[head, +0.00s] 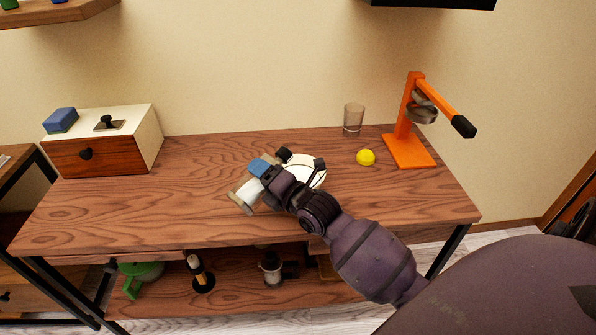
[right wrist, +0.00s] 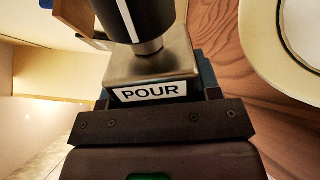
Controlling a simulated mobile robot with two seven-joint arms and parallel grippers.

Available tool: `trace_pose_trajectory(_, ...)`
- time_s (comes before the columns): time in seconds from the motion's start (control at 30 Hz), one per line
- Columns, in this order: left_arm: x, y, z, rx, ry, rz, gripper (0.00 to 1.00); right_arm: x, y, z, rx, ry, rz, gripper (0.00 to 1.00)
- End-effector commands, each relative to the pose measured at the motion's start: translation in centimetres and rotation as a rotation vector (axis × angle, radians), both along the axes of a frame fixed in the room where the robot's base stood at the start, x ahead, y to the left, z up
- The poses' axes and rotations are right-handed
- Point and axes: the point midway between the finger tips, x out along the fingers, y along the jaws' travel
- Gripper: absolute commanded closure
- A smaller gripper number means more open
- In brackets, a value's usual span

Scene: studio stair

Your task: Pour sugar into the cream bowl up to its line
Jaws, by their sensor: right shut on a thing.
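The cream bowl (head: 311,170) stands on the wooden table, partly hidden behind my right gripper. Its pale round rim, with a dark line, also shows at the upper right edge of the right wrist view (right wrist: 268,64). My right gripper (head: 262,181) is just left of the bowl, above the table. It is shut on a metallic holder with a "POUR" label (right wrist: 154,91). A black cylinder with a white stripe (right wrist: 128,18) shows beyond the label. I cannot see sugar or how full the bowl is. My left gripper is not in view.
On the wooden table (head: 200,220), a glass (head: 353,119), a yellow ball (head: 366,157) and an orange stand (head: 409,150) are at the back right. A drawer box (head: 135,140) with a blue block (head: 61,120) is at the left. The front left is clear.

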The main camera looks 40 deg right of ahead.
Motion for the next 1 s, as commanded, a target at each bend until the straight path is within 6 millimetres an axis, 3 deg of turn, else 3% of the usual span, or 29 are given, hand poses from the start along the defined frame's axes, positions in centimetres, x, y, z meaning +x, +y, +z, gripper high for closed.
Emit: trace_pose_trajectory(1.0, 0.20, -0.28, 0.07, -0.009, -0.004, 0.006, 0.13, 0.00, -0.03, 0.04, 0.059, 0.009, 0.001, 0.73)
